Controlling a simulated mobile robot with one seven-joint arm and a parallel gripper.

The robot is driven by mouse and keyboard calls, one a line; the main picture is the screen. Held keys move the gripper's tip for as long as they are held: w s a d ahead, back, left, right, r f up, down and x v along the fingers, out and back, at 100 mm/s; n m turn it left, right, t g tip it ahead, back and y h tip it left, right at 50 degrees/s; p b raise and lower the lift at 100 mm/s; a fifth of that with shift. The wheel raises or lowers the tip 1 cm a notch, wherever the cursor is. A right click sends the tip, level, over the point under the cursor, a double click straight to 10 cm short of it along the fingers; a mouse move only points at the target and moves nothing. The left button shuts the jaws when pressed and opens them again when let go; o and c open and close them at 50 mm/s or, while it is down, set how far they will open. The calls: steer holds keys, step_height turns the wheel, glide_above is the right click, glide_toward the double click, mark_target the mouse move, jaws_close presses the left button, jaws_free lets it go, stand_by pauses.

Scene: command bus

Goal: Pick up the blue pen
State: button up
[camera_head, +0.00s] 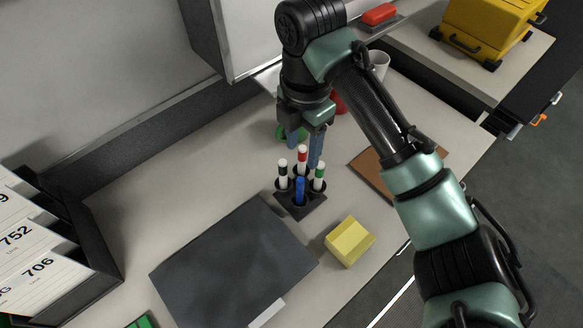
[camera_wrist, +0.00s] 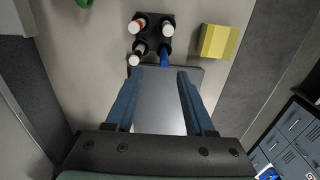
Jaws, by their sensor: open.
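The blue pen (camera_head: 299,190) stands upright in a dark pen holder (camera_head: 301,207), at its front, among white markers with black, red and green ends. In the wrist view the blue pen (camera_wrist: 165,58) is at the holder's lower right, just beyond my right fingertip. My gripper (camera_head: 304,150) is above and behind the holder in the head view, pointing down. In the wrist view my gripper (camera_wrist: 160,72) is open, its two blue fingers apart with nothing between them. The pen's lower part is hidden in the holder.
A yellow block (camera_head: 349,241) sits right of the holder. A dark flat folder (camera_head: 233,262) lies in front of it. A brown board (camera_head: 377,172), a white cup (camera_head: 379,64) and a red object (camera_head: 338,103) are behind. A file rack (camera_head: 75,240) stands at left.

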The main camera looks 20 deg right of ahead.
mark_target(300, 189)
steer(key=f, duration=0.8)
steer(key=s+f+b, duration=0.1)
steer(key=f, duration=0.3)
steer(key=shift+s+a, duration=0.1)
steer(key=shift+a, duration=0.2)
steer(key=shift+f, duration=0.45)
jaws_close()
